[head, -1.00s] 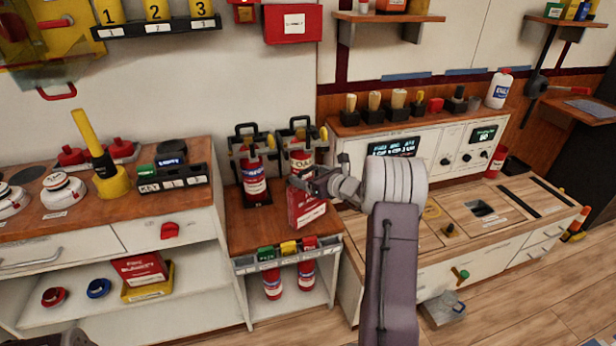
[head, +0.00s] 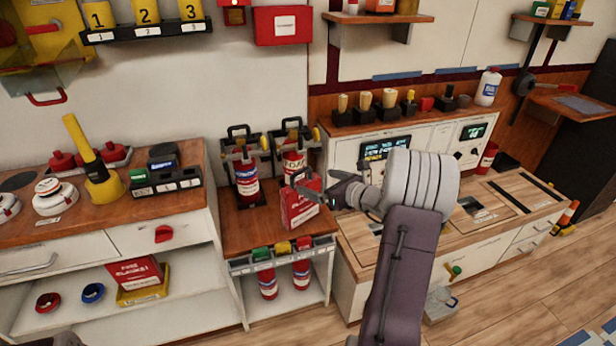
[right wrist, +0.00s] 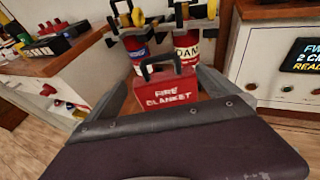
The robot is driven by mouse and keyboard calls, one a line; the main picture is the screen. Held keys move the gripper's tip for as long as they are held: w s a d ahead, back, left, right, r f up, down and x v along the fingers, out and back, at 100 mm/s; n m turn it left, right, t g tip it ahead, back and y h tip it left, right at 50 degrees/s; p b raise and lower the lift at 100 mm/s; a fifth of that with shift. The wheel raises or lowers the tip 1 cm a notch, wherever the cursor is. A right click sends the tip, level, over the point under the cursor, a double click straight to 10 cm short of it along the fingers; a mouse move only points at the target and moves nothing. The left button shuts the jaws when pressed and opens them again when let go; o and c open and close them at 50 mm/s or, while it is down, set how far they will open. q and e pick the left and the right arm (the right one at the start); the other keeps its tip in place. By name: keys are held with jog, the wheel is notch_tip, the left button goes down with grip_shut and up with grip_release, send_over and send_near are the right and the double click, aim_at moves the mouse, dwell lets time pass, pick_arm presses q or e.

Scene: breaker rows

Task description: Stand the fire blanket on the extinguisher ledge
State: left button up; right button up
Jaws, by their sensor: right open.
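The fire blanket (head: 297,211) is a red case with white lettering and a dark handle. It stands upright on the wooden extinguisher ledge (head: 244,232), in front of the right-hand extinguisher. The right wrist view shows its lettered face (right wrist: 168,95). My right gripper (head: 316,190) is at the case's right side in the head view and partly covers it. Its fingers are open, and in the right wrist view (right wrist: 165,85) they spread to either side of the case with gaps. Whether a finger touches it I cannot tell. My left gripper is not in view.
Two extinguishers, one on the left (head: 246,178) and one on the right (head: 293,165), stand in racks behind the case. The ledge's front left part is clear. A console (head: 400,140) stands to the right.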

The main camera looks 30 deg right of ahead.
jog(key=s+a+f+n+g+y, duration=0.1)
jog(key=s+a+f+n+g, duration=0.1)
jog(key=s+a+n+g, duration=0.3)
jog(key=s+a+f+n+y, duration=0.1)
jog(key=a+f+n+y, duration=0.15)
jog(key=a, duration=0.45)
jog(key=s+a+f+n+g+y, duration=0.1)
jog(key=s+a+f+n+g, duration=0.15)
jog(key=a+n, duration=0.35)
jog(key=s+a+f+n+g+h, duration=0.2)
jog(key=s+n+h, duration=0.1)
jog(key=s+n, duration=0.4)
jog(key=s+a+f+n+g+h, duration=0.1)
jog(key=s+n, duration=0.5)
jog(key=n, duration=0.7)
jog(key=f+g+h, duration=0.1)
jog(key=g+h, duration=0.1)
jog(key=shift+s+a+f+g, duration=0.35)
jog(key=shift+s+f, duration=0.05)
jog(key=shift+n+h, duration=0.25)
